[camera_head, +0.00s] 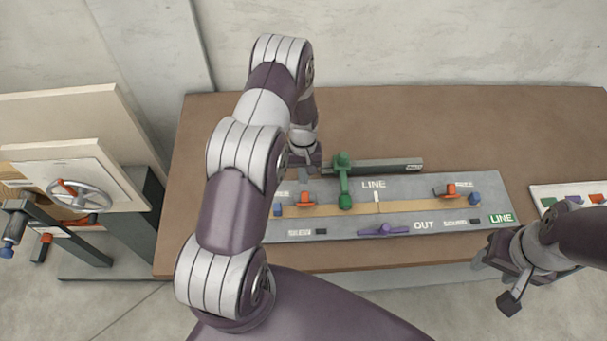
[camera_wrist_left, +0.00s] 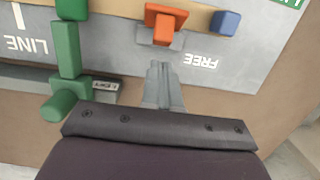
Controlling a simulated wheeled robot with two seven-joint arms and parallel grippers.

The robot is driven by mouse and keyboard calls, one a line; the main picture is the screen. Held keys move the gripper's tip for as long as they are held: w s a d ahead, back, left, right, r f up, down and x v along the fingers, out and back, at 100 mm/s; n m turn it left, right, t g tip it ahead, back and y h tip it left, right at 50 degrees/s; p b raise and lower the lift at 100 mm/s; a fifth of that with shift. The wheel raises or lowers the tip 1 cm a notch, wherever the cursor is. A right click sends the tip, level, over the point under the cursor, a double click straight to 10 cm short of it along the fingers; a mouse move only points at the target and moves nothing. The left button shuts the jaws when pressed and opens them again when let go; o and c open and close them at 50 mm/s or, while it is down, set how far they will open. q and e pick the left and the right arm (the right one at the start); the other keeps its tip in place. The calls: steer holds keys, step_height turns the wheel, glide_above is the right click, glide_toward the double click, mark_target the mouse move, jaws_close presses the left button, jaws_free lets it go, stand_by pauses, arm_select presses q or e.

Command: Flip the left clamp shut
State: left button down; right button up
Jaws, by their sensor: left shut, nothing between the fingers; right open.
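The left clamp (camera_head: 305,199) is an orange piece on the grey panel, left of the green arm and beside a blue knob. In the left wrist view the orange clamp (camera_wrist_left: 164,24) sits at the top centre, near an upside-down FREE label. My left gripper (camera_head: 305,172) is partly hidden by my own arm in the head view. Its fingers (camera_wrist_left: 160,72) are together and empty in the left wrist view, pointing at the clamp; whether they touch it I cannot tell. My right gripper (camera_head: 496,280) is open and empty at the lower right, off the panel.
The grey panel (camera_head: 400,190) lies on a brown table (camera_head: 230,110). A second orange clamp (camera_head: 449,192) and a purple handle (camera_head: 384,230) are on the panel.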

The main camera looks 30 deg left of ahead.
arm_select(q)
steer(key=shift+s+d+f, duration=0.2)
steer(key=shift+s+d, duration=0.15)
steer(key=shift+s, duration=0.25)
steer(key=shift+f, duration=0.1)
